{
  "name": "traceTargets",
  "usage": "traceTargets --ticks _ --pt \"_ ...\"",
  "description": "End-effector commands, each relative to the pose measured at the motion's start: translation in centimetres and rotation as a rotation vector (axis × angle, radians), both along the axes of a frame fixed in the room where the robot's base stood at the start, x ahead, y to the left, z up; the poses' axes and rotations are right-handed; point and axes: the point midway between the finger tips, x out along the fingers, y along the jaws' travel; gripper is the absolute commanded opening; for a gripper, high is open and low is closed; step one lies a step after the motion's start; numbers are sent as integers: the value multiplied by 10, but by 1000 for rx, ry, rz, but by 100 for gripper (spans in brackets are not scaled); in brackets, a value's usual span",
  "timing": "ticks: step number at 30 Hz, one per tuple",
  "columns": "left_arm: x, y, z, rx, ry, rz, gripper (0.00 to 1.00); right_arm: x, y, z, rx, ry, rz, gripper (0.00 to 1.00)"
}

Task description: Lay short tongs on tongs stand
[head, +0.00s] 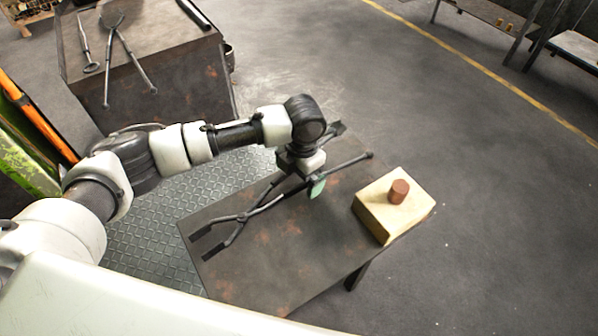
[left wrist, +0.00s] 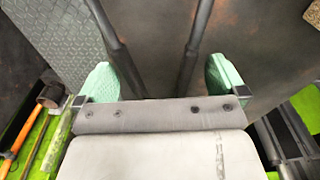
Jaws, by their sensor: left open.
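A pair of dark tongs (head: 247,215) lies on a dark, rust-stained table (head: 300,255). Its jaw ends point to the lower left and its two handles spread to the upper right. My left gripper (head: 314,184) is over the handles, pointing down, with a green fingertip showing. In the left wrist view the left gripper (left wrist: 165,78) is open, and the two dark tongs handles (left wrist: 192,50) run between its green fingers. The gripper hides part of the handles in the head view. I cannot tell which piece of furniture is the tongs stand. My right gripper is not in view.
A pale wooden block (head: 380,225) with a red-brown cylinder (head: 399,191) on top stands at the table's right end. A dark stand (head: 170,60) at the upper left bears other tongs (head: 122,45) and tools. Open floor lies to the right.

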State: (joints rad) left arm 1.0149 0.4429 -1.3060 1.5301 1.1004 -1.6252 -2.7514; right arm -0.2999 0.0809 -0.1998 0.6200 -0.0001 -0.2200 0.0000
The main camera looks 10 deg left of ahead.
Motion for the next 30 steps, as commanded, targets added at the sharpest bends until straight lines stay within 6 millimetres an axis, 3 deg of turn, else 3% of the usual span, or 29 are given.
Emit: traceTargets --ticks 5,18,30 --pt "2 -1 17 -2 -3 0 100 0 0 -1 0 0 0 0" --pt "7 -5 97 -2 -4 0 100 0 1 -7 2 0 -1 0" --pt "7 -5 109 -2 -2 0 100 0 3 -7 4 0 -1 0"
